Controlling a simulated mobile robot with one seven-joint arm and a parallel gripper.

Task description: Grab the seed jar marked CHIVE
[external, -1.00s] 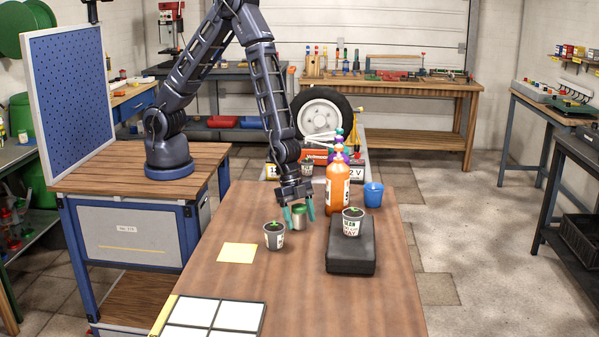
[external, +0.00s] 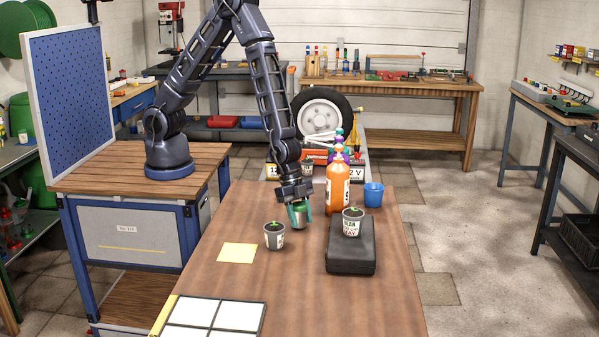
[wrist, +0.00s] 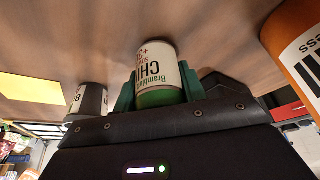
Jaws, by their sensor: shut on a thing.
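The seed jar (external: 300,215) has a green top and stands on the wooden table, between the teal fingers of my gripper (external: 300,214). In the wrist view the jar (wrist: 156,64) shows a cream label with the letters "CHI" and "Bramble", cut off at the jar's edge, and a green lid. My gripper (wrist: 156,92) is shut on it, one finger on each side. I cannot tell whether the jar is clear of the table.
Another pot (external: 352,222) sits on a black case (external: 350,258). An orange bottle (external: 338,188) and a blue cup (external: 373,194) stand to the right. A yellow note (external: 237,253) and white tiles (external: 212,317) lie at left.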

